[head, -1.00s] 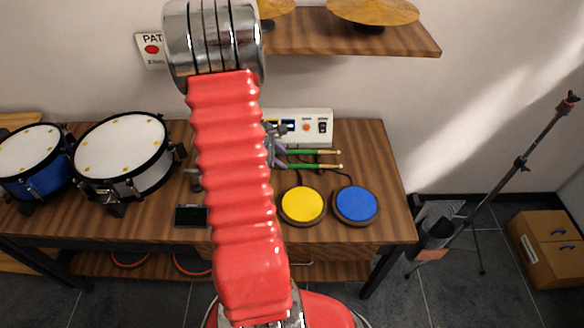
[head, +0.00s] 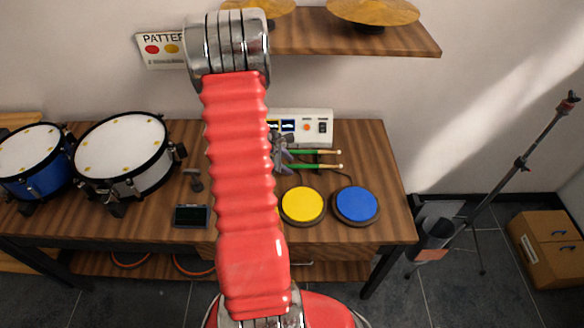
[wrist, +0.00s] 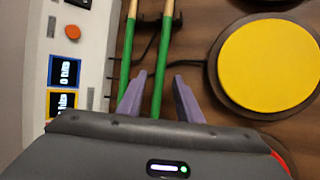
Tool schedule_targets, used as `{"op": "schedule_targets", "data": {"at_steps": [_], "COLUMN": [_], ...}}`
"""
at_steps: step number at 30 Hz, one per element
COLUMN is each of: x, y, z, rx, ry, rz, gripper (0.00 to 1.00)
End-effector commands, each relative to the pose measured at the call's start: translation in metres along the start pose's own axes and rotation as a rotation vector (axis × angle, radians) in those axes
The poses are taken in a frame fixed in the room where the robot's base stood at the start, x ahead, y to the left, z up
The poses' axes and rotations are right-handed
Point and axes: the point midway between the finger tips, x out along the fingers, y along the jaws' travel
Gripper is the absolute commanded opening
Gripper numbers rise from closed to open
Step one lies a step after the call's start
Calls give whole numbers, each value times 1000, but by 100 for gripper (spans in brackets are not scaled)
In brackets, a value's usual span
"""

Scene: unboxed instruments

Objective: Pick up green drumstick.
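Two green drumsticks with pale wooden ends lie side by side on the wooden table: a farther one (head: 322,152) and a nearer one (head: 318,166). In the wrist view, one green drumstick (wrist: 161,70) runs through the gap between my fingers, and the other drumstick (wrist: 126,60) passes outside the left finger. My gripper (wrist: 160,78) is open with two purple-grey fingers. In the head view, my gripper (head: 284,153) is at the sticks' left ends, partly hidden by my red arm. Whether the fingers are level with the sticks is unclear.
A yellow pad (head: 303,204) and a blue pad (head: 356,204) sit in front of the sticks. A white control box (head: 312,126) stands behind them. Drums, including a white-topped one (head: 122,155), stand left. A shelf (head: 400,42) with cymbals hangs above.

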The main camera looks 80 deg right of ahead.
Motion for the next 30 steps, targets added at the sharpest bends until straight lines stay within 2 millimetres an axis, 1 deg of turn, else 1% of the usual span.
{"op": "schedule_targets", "data": {"at_steps": [12,26,30], "x": [0,0,0], "y": [0,0,0], "z": [0,0,0], "rx": [0,1,1], "ry": [0,0,0], "rz": [0,0,0], "gripper": [32,0,0]}}
